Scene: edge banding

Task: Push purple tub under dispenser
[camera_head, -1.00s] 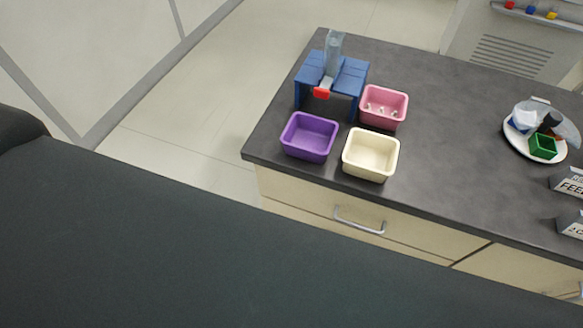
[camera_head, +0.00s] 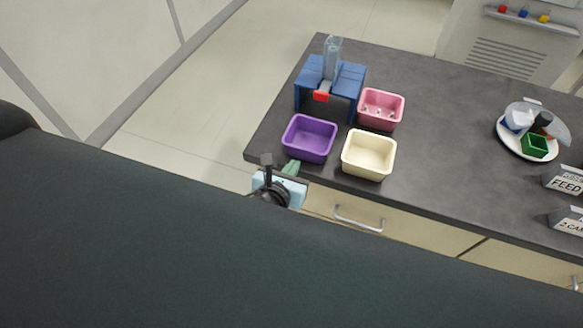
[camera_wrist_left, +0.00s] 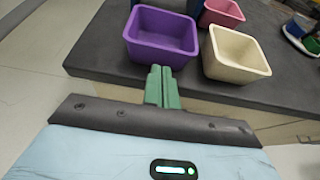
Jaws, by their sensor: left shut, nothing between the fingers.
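The purple tub (camera_head: 309,139) is upright and looks empty, near the front left corner of the dark counter. It also shows in the left wrist view (camera_wrist_left: 160,40). The blue dispenser (camera_head: 331,82) stands behind it, with a clear tube on top and a red part at its front. My left gripper (camera_head: 291,167) is shut and empty, its green fingers just in front of the tub's near side. In the left wrist view the fingertips (camera_wrist_left: 160,72) are close to the tub's front wall; I cannot tell whether they touch. My right gripper is not in view.
A cream tub (camera_head: 369,154) stands close to the purple tub's right. A pink tub (camera_head: 381,109) with small pale items is behind it. A white plate (camera_head: 514,144) with several objects and two signs (camera_head: 562,180) are at the right. The counter's left edge is near.

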